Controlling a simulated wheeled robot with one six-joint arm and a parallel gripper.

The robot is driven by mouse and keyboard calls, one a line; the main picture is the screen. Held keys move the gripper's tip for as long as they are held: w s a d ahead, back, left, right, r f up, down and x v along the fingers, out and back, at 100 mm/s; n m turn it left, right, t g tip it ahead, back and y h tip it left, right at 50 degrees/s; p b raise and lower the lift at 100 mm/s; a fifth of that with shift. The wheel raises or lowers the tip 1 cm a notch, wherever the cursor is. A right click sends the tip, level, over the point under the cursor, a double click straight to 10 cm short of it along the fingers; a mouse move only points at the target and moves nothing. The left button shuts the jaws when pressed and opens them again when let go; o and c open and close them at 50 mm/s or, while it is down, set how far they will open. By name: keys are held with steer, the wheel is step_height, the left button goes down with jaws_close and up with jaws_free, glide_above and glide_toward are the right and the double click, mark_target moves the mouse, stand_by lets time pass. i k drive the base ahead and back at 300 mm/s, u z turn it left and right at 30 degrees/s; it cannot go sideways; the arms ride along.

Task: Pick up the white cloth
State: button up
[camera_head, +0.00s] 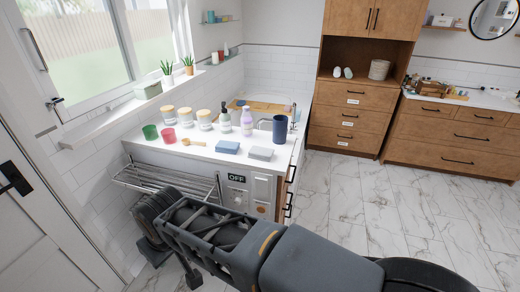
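A pale grey-white folded cloth (261,153) lies near the front edge of the white counter (200,152), at its right part. A blue folded cloth (227,147) lies just left of it, with a small gap between them. My dark arm stretches across the bottom of the view, in front of and below the counter. The end of my arm, with my gripper (165,222), is at the lower left, apart from both cloths. Its fingers cannot be made out clearly, so I cannot tell if they are open or shut.
A dark blue cup (280,129) stands behind the pale cloth. Bottles (247,121), lidded jars (204,119), a green cup (150,132) and a pink cup (169,135) stand further left and back. A metal rack (165,181) juts out below the counter. The marble floor (390,215) at right is clear.

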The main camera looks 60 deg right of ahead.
mark_target(256, 153)
steer(key=z, duration=0.6)
steer(key=i, duration=0.75)
steer(key=z, duration=1.15)
steer(key=i, duration=0.25)
steer(key=z, duration=0.25)
